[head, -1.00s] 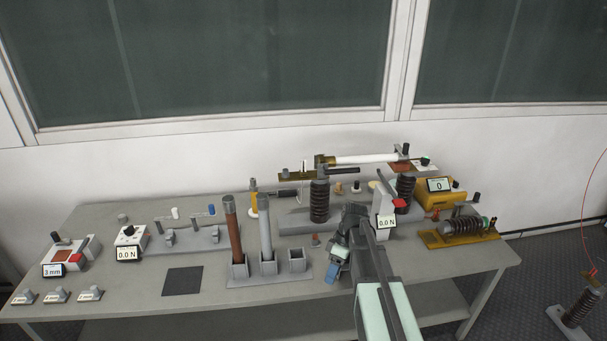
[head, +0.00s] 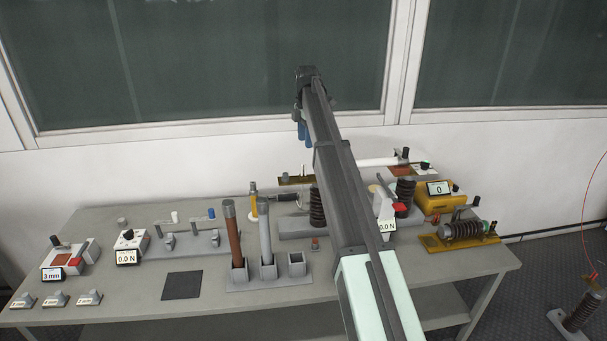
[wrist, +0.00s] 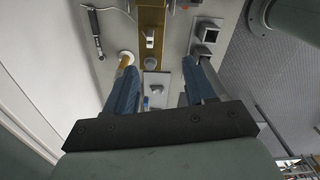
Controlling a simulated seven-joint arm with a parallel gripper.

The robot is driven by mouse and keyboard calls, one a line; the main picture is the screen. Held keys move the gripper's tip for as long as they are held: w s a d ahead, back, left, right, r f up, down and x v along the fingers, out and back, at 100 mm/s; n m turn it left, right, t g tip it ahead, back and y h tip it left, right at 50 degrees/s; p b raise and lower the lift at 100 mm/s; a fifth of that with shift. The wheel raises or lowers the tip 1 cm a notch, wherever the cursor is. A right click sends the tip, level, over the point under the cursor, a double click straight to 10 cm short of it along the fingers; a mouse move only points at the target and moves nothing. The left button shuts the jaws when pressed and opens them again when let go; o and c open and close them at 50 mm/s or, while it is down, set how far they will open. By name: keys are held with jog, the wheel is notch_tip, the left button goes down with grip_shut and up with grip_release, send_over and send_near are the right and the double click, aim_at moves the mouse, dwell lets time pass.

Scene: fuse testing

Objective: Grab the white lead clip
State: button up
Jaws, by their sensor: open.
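A small white piece (head: 174,216) stands upright on the grey fixture at the back left of the table, left of a similar blue piece (head: 211,213). It looks like the white lead clip, but is too small to be sure. I cannot make out the white piece there.
A brown tube (head: 234,240) and a grey tube (head: 266,235) stand in sockets near the middle. Dark insulators (head: 404,191) and a yellow meter (head: 440,195) are at right. A dark square mat (head: 182,285) lies on free front table space.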

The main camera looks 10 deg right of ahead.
aim_at(304, 165)
jog(key=f, duration=0.5)
jog(key=w+f, duration=0.1)
jog(key=f, duration=0.1)
jog(key=shift+a+f, duration=0.25)
jog(key=shift+w+f, duration=0.2)
jog(key=shift+f, duration=1.2)
jog(key=shift+w+f, duration=0.15)
jog(key=shift+f, duration=1.2)
grip_shut()
